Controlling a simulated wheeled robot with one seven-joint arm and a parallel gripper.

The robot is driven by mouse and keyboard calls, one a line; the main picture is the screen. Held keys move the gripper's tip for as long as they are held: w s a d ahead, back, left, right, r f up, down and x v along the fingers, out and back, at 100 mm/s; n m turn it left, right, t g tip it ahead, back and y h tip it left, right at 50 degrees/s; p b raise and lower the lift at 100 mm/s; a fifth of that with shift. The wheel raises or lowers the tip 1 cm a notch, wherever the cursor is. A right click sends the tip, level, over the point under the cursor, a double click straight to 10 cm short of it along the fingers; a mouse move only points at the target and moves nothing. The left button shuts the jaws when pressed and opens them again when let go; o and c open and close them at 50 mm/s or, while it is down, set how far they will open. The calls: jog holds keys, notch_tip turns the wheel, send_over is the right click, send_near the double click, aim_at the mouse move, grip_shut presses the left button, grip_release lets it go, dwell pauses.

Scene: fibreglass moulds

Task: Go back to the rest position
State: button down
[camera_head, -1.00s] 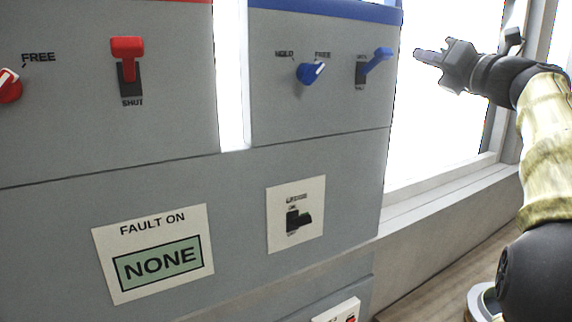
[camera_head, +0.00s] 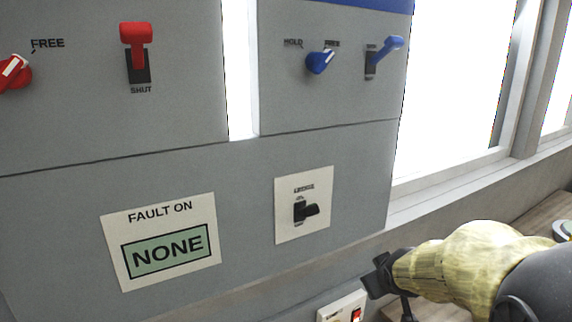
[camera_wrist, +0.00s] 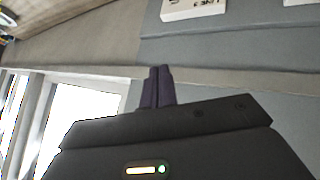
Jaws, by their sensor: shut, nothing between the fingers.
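In the wrist view my gripper (camera_wrist: 160,72) has its two dark fingers together, with nothing between them. It points past the grey panel's lower edge and is apart from the panel. In the head view my arm is bent low at the bottom right, and the fingertips do not show clearly there. The grey panel (camera_head: 70,200) fills the left and middle. It carries a red lever (camera_head: 138,45) above SHUT, a red knob (camera_head: 15,72) by FREE, a blue knob (camera_head: 320,62), a blue lever (camera_head: 385,46) and a black lever (camera_head: 308,211).
A sign (camera_head: 160,243) reads FAULT ON NONE. A small white box (camera_head: 343,309) with a red switch sits below the panel, close to my arm. A bright window (camera_head: 455,90) with a sill is at the right.

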jog(key=s+a+f+m+g, duration=0.2)
jog(key=s+f, duration=0.3)
jog(key=s, duration=0.3)
jog(key=s+a+f+m+g+y, duration=0.1)
jog(key=s+a+f+m+g, duration=0.1)
jog(key=s+a+f+g, duration=0.2)
jog(key=s+f, duration=0.2)
jog(key=s, duration=0.2)
jog(key=shift+s+f, duration=0.25)
jog(key=shift+a, duration=0.1)
dwell(0.3)
dwell(0.7)
